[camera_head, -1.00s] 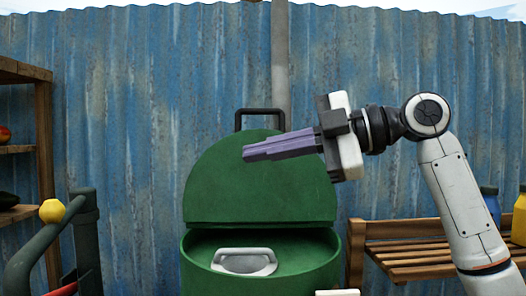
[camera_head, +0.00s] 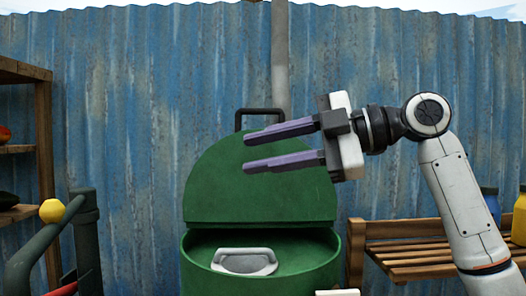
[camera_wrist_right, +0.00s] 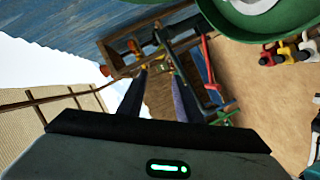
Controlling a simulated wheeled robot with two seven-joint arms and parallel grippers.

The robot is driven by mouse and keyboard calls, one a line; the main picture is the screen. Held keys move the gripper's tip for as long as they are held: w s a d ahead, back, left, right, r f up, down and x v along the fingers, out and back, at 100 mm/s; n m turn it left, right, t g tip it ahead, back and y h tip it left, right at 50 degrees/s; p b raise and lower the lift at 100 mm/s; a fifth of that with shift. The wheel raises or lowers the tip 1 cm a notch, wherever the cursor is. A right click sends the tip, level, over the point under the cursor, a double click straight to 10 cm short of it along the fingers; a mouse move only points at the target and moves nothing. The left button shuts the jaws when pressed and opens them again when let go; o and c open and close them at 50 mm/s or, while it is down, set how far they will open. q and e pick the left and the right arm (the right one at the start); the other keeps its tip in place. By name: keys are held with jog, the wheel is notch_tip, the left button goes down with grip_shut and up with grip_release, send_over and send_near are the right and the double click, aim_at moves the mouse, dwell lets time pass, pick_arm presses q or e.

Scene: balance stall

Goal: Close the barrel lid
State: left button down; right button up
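The green barrel (camera_head: 310,262) stands in the middle of the head view, and its rim also shows at the top of the right wrist view (camera_wrist_right: 240,25). Its green lid (camera_head: 225,190) is raised, standing up at the back, with a black handle (camera_head: 238,118) on its top edge. A grey handled piece (camera_head: 244,261) shows inside the barrel opening. My right gripper (camera_head: 245,152) comes in from the right in front of the raised lid. Its two purple fingers are spread apart with nothing between them. My left gripper is not in view.
A wooden shelf (camera_head: 42,150) stands at the left. A slatted wooden bench (camera_head: 405,250) with jars (camera_head: 519,217) is at the right. A blue corrugated wall (camera_head: 130,100) closes off the back.

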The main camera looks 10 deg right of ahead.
jog(key=b+v, duration=0.1)
jog(key=v, duration=0.9)
jog(key=shift+d, duration=0.1)
